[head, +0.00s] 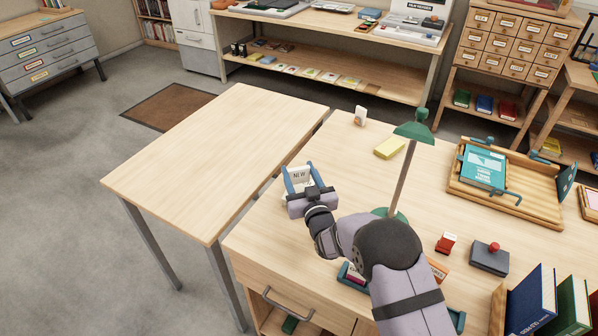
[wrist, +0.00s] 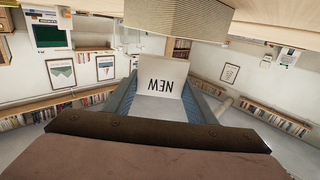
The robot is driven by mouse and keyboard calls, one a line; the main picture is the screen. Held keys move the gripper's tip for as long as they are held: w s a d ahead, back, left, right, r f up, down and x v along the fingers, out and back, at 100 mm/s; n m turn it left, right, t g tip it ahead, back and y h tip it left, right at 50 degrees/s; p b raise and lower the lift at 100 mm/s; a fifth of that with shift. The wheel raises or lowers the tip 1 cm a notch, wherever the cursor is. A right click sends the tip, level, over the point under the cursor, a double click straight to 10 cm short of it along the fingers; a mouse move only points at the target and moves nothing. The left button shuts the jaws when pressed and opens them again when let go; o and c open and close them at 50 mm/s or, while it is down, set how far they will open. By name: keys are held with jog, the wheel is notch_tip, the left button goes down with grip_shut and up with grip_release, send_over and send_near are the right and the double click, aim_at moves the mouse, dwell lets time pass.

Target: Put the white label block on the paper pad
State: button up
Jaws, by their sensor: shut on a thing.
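The white label block (head: 299,173) is marked NEW and sits between the blue fingers of my gripper (head: 298,178), near the left edge of the desk. In the wrist view the block (wrist: 162,78) shows upside down between both fingers of my gripper (wrist: 163,92), which is shut on it. I cannot tell how high it is above the desk. A pale yellow pad (head: 389,148), which looks like the paper pad, lies flat on the desk, behind and to the right of my gripper and apart from it.
A green lamp (head: 414,132) stands just right of the pad, its pole between my arm and the wooden tray (head: 520,203). A small white stand (head: 360,116) is behind the pad. Bare desk lies between gripper and pad.

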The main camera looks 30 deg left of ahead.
aim_at(300, 174)
jog(key=shift+s+d+f+b, duration=0.15)
jog(key=shift+s+f+b, duration=0.05)
jog(key=shift+f+b, duration=0.55)
jog(key=o, duration=1.2)
jog(key=shift+f, duration=0.1)
jog(key=shift+c, duration=0.2)
jog(key=shift+w+r+p, duration=0.1)
jog(key=shift+r+p, duration=0.4)
jog(key=shift+p, duration=0.25)
jog(key=v, duration=0.1)
jog(key=p+v, duration=0.1)
jog(key=v, duration=0.1)
jog(key=shift+r, duration=0.3)
notch_tip(300, 174, up, 7)
jog(key=p, duration=0.3)
jog(key=shift+p, duration=0.4)
jog(key=shift+w, duration=0.1)
jog(key=shift+r, duration=0.1)
